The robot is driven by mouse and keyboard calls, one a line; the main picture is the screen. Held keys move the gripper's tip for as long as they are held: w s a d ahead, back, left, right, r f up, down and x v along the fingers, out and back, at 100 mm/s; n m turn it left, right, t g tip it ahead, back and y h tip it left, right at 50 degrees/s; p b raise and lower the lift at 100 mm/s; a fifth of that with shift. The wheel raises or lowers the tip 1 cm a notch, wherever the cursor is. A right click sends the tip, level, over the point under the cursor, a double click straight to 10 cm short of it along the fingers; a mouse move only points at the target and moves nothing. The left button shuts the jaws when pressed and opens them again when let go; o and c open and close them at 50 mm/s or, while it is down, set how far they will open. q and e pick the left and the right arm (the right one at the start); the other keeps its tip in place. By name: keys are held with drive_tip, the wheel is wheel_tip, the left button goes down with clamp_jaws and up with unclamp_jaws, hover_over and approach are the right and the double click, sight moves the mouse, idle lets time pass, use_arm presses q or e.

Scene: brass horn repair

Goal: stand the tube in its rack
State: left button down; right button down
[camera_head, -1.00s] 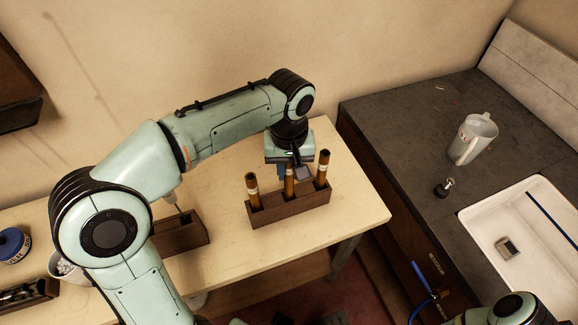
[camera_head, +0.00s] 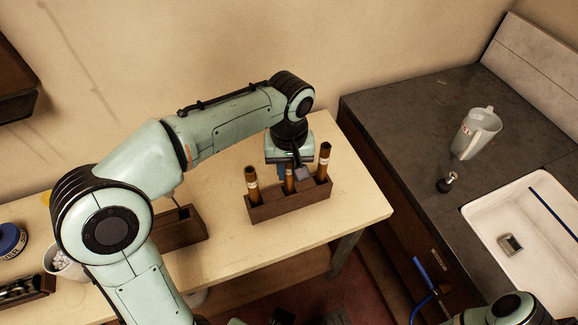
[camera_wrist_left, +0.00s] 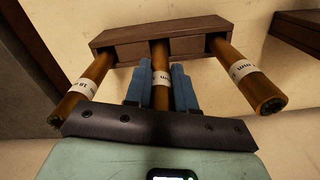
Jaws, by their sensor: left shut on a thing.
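A dark wooden rack (camera_head: 290,205) stands on the pale table. Brass-brown tubes with white bands rise from its left (camera_head: 252,186) and right (camera_head: 323,168) slots, tilting apart in the wrist view. My left gripper (camera_head: 289,176) is above the rack's middle, shut on the middle tube (camera_wrist_left: 160,62). In the left wrist view the blue fingers (camera_wrist_left: 160,88) flank this tube and its far end meets the rack (camera_wrist_left: 190,47) at the middle slot. How deep it sits is hidden. My right gripper is out of view.
A second wooden holder (camera_head: 180,228) stands left of the rack. A white cup (camera_head: 62,265) and blue-lidded jar (camera_head: 10,240) are at far left. A pitcher (camera_head: 474,135) and sink (camera_head: 520,222) are on the dark counter at right. The table right of the rack is clear.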

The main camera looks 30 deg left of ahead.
use_arm(q)
drive_tip(key=shift+f, duration=0.15)
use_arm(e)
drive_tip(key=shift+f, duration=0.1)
use_arm(q)
drive_tip(key=c, duration=0.9)
unclamp_jaws()
drive_tip(key=shift+o, duration=0.2)
wheel_tip(320, 180, up, 14)
drive_tip(key=p, duration=0.3)
drive_tip(key=shift+f, duration=0.25)
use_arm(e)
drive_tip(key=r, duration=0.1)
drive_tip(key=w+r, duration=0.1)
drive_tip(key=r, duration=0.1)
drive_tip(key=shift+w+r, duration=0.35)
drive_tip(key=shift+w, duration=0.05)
